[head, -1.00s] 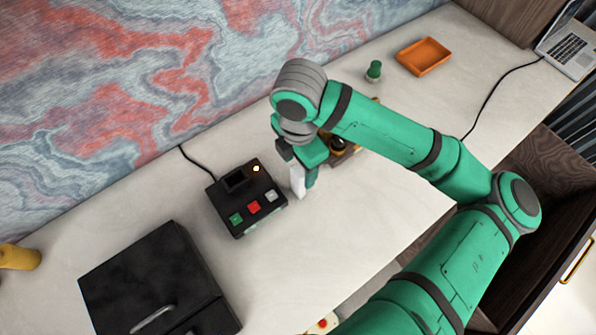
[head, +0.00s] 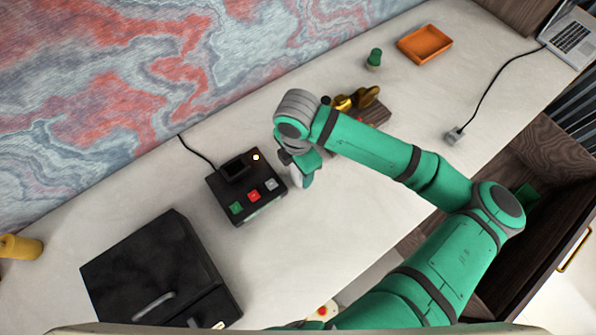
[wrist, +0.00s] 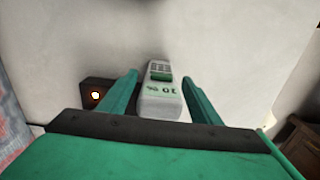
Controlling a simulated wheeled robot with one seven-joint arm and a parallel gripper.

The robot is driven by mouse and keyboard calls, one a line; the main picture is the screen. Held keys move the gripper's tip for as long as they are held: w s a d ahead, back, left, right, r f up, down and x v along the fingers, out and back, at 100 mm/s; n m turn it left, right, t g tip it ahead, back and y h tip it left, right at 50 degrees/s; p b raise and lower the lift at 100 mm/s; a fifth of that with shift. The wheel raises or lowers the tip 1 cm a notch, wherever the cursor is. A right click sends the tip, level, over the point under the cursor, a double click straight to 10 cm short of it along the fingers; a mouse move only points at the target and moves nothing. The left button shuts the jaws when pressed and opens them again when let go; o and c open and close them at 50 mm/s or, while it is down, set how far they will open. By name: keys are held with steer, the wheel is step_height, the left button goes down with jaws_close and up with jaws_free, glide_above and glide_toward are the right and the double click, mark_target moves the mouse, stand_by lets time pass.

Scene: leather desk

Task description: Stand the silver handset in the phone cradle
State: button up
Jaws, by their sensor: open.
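The silver handset (wrist: 162,98), with a keypad, a small green screen and "30 %" markings, lies between the two green fingers of my gripper (wrist: 159,80) in the wrist view. The fingers are open, with a gap showing on each side of it. In the head view my gripper (head: 302,176) is low over the desk, just right of the phone cradle, and mostly hides the handset. The phone cradle (head: 246,190) is a black box with a dark slot, green, red and grey buttons and a lit lamp. The lamp corner of the cradle (wrist: 96,95) shows left of the fingers.
A large black case (head: 155,275) stands left of the cradle. A wooden block with a brass object (head: 357,98), a green peg (head: 374,58) and an orange tray (head: 425,43) are farther right. A cable with a plug (head: 455,135) lies near the front edge. The desk between is clear.

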steer(key=shift+c, duration=0.6)
steer(key=c, duration=1.2)
steer(key=shift+c, duration=0.2)
